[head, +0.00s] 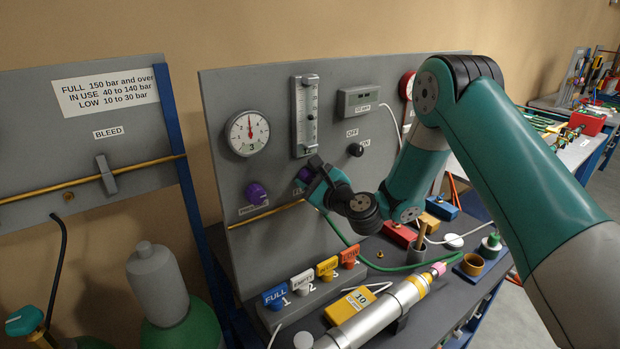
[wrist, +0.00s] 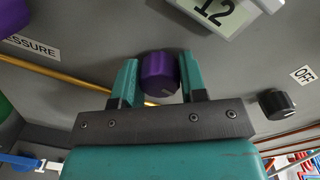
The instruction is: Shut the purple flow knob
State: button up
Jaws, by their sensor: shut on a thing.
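The purple flow knob (head: 304,174) sits on the grey panel below the clear flowmeter tube (head: 305,112); my gripper (head: 314,184) partly hides it in the head view. In the wrist view the purple knob (wrist: 159,72), with a pale mark near its lower right edge, sits between the two teal fingers of my gripper (wrist: 159,82). The gripper is shut on the knob, one finger on each side. A display reading 12 (wrist: 208,12) shows above the knob in the wrist view.
Another purple knob (head: 256,193), with a PRESSURE label, is left on the panel below a round gauge (head: 247,133). A black knob (head: 355,150) by an OFF label is to the right. A brass pipe (wrist: 70,77) runs along the panel. Several coloured tags (head: 326,268) stand on the bench below.

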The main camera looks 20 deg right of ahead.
jog(key=shift+f, duration=0.1)
jog(key=n+b, duration=0.3)
jog(key=n, duration=0.1)
jog(key=shift+f+n, duration=0.1)
jog(key=shift+n, duration=0.2)
jog(key=n+b, duration=0.3)
jog(key=n, duration=0.2)
jog(key=shift+s+f, duration=0.1)
jog(key=n+h+b, duration=0.1)
jog(key=n+b, duration=0.5)
jog(key=shift+f, duration=0.15)
jog(key=n+b, duration=0.2)
jog(key=shift+n+b, duration=0.3)
jog(key=shift+n, duration=0.3)
jog(key=o, duration=0.9)
jog(key=shift+r, duration=0.25)
